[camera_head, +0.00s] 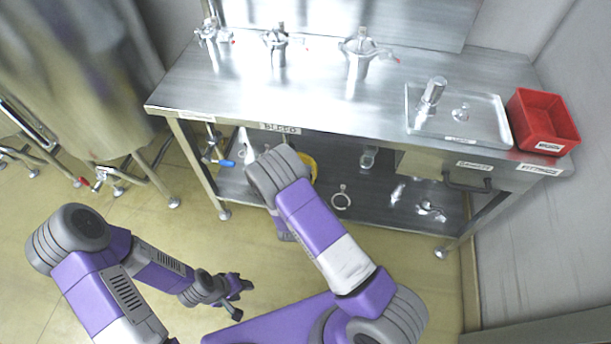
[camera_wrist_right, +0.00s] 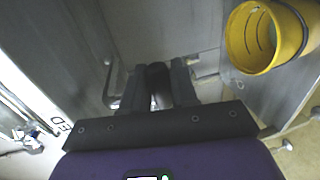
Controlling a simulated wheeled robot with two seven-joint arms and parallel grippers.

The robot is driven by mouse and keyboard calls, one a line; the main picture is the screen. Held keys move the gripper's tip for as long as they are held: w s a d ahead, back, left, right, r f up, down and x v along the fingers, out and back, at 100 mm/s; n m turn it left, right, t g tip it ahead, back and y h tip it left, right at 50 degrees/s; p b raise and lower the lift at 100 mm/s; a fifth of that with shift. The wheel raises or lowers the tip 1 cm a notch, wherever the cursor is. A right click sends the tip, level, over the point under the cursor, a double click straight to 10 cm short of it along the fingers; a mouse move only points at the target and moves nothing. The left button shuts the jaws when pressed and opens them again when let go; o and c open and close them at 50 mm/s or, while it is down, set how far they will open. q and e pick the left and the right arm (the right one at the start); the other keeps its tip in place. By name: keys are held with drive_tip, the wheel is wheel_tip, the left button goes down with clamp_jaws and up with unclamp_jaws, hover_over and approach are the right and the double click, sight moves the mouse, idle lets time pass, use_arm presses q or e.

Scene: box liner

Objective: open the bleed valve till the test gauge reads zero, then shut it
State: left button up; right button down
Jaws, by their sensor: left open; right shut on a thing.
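A label that seems to read BLEED (camera_head: 281,128) is on the bench's front edge. My right arm stands in front of the space under it and hides my right gripper and what it holds in the head view. In the right wrist view my right gripper (camera_wrist_right: 160,88) is shut on a dark rounded thing (camera_wrist_right: 160,98); I cannot tell whether this is the bleed valve's handle. My left gripper (camera_head: 238,294) is open and empty, low over the floor, away from the bench. I cannot make out a test gauge or its reading.
The steel bench (camera_head: 310,98) carries several metal fittings, a tray (camera_head: 480,132) and a red bin (camera_head: 541,122). A blue-handled valve (camera_head: 222,162) is below its left end. A yellow open-ended container (camera_wrist_right: 262,38) is close by the right gripper. Tank piping with a red-handled valve (camera_head: 98,183) is at left.

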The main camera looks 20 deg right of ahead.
drive_tip(key=c, duration=1)
unclamp_jaws()
drive_tip(key=shift+s+a, duration=0.1)
drive_tip(key=p+v, duration=0.1)
drive_tip(key=v, duration=0.6)
drive_tip(key=shift+s+p, duration=0.15)
drive_tip(key=shift+p, duration=0.2)
